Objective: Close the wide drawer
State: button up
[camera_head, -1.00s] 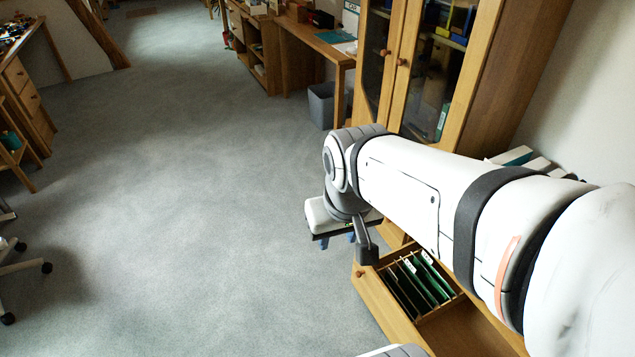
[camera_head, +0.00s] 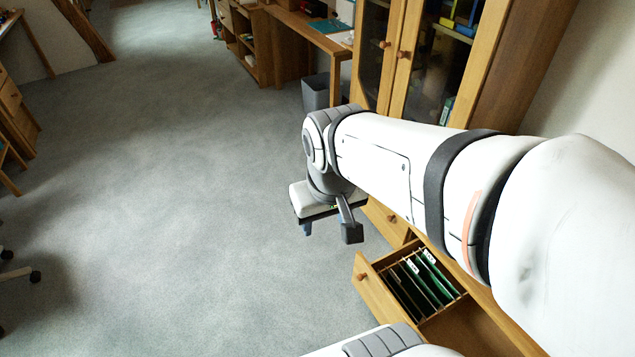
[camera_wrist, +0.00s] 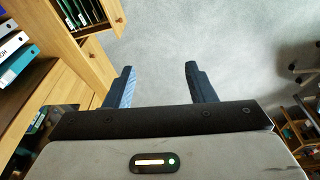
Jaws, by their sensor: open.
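The wide drawer (camera_head: 381,306) is wooden and stands pulled out at the lower right of the head view. It has a round knob on its front and green hanging folders inside. It also shows at the upper left of the wrist view (camera_wrist: 103,48), its knob facing right. My gripper (camera_wrist: 159,72) is open, with empty space and carpet between its two dark blue fingers. In the head view, my gripper is left of the drawer front and apart from it. My wrist mostly hides the fingers there. My arm covers part of the cabinet behind.
A shut drawer (camera_head: 392,217) with a knob is beyond the open one. A glass-door cabinet (camera_head: 402,60) stands above it. Binders (camera_wrist: 14,52) stand at left in the wrist view. A grey bin (camera_head: 316,92) is farther back. Carpet (camera_head: 180,200) to the left is clear.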

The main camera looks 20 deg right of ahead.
aim_at(358, 279)
jog(key=w+d+f+n+g+h+b, duration=0.2)
jog(key=w+d+f+h+b, duration=0.3)
jog(key=f, duration=0.8)
jog(key=w+d+f+n+g+h+b, duration=0.35)
jog(key=w+f+b, duration=0.35)
jog(key=f, duration=0.6)
jog(key=w+d+f+n+g+h+b, duration=0.25)
jog(key=w+d+f+b, duration=0.35)
jog(key=f, duration=0.8)
notch_tip(358, 279, down, 36)
jog(key=w+d+n+t+h+b, duration=0.1)
jog(key=w+n+t+h+b, duration=0.2)
jog(key=n+t+h+b, duration=0.75)
jog(key=d+y+b, duration=0.1)
jog(key=d, duration=0.1)
jog(key=d+m+g+y+b, duration=0.1)
jog(key=d, duration=0.1)
jog(key=d+m+g+y+b, duration=0.1)
jog(key=d+y+b, duration=0.1)
jog(key=d, duration=0.1)
jog(key=shift+w+d+r, duration=0.1)
jog(key=shift+w, duration=0.2)
grip_shut()
